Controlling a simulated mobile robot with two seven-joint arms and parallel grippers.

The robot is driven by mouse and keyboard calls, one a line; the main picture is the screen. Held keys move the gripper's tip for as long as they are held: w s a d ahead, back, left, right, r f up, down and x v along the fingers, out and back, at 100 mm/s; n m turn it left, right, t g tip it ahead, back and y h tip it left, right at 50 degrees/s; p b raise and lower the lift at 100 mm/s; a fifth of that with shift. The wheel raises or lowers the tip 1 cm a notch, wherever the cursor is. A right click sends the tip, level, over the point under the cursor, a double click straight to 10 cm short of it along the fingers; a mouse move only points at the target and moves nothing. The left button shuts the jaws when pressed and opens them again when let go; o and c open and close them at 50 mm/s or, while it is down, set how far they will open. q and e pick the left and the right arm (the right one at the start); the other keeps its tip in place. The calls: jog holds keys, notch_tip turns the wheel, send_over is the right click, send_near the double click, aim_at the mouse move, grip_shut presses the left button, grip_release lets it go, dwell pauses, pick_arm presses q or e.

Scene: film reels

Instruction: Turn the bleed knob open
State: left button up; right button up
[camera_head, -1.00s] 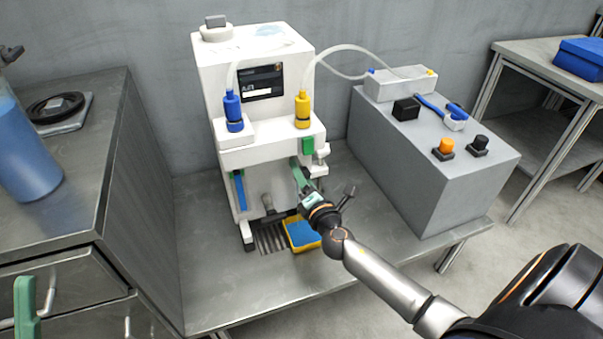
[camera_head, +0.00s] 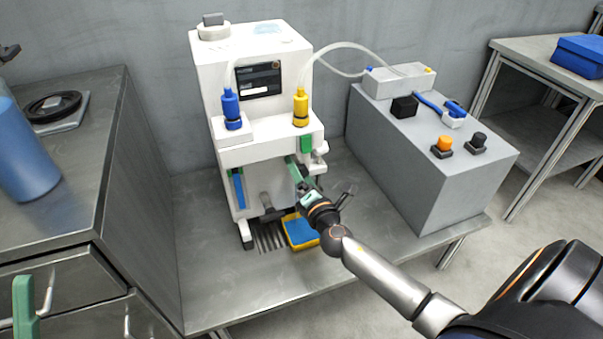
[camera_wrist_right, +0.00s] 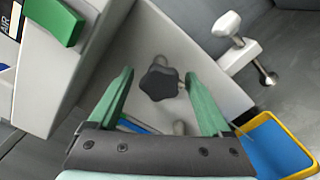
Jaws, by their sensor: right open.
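The black star-shaped knob (camera_wrist_right: 159,82), which looks like the bleed knob, sits on the pale side of the machine in the right wrist view. My right gripper (camera_wrist_right: 159,75) is open, with one green finger on each side of the knob; I cannot tell whether either touches it. In the head view, my right gripper (camera_head: 299,172) is at the lower right part of the white machine (camera_head: 262,144), and the knob is hidden there. A green finger of my left gripper (camera_head: 24,306) shows at the lower left edge; its opening cannot be seen.
A yellow-rimmed blue tray (camera_head: 300,231) lies below my right gripper. A white lever fitting (camera_wrist_right: 236,42) is beside the knob. A grey box (camera_head: 430,150) with switches stands right of the machine. A cabinet (camera_head: 117,180) is at left.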

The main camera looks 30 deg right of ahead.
jog(key=v, duration=1.2)
jog(key=shift+s, duration=0.25)
